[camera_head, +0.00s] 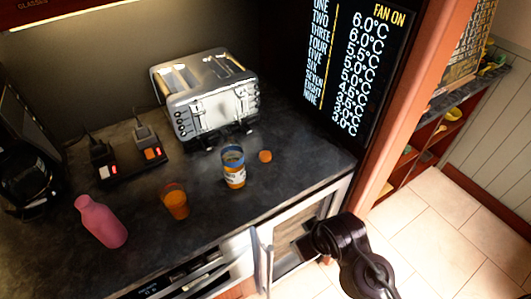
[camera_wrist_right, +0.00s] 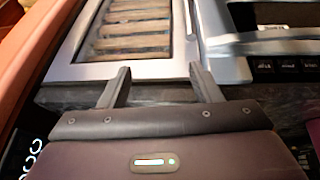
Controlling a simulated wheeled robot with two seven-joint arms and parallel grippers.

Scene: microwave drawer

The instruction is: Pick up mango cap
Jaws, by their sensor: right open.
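A small round orange cap (camera_head: 265,156), which looks like the mango cap, lies on the dark counter. It is just right of an open-looking glass jar (camera_head: 234,170) with orange contents and a pale label. My right gripper (camera_head: 306,246) is beyond the counter's front edge, in front of the cabinet front and well apart from the cap. In the right wrist view my right gripper (camera_wrist_right: 160,73) is open with nothing between its fingers. The cap does not show in that view. My left gripper is not in view.
A glass of orange drink (camera_head: 175,201) and a pink bottle (camera_head: 101,222) stand left of the jar. A silver toaster (camera_head: 210,100) stands behind it. A glass-fronted door (camera_head: 290,232) is below the counter edge. The counter right of the cap is clear.

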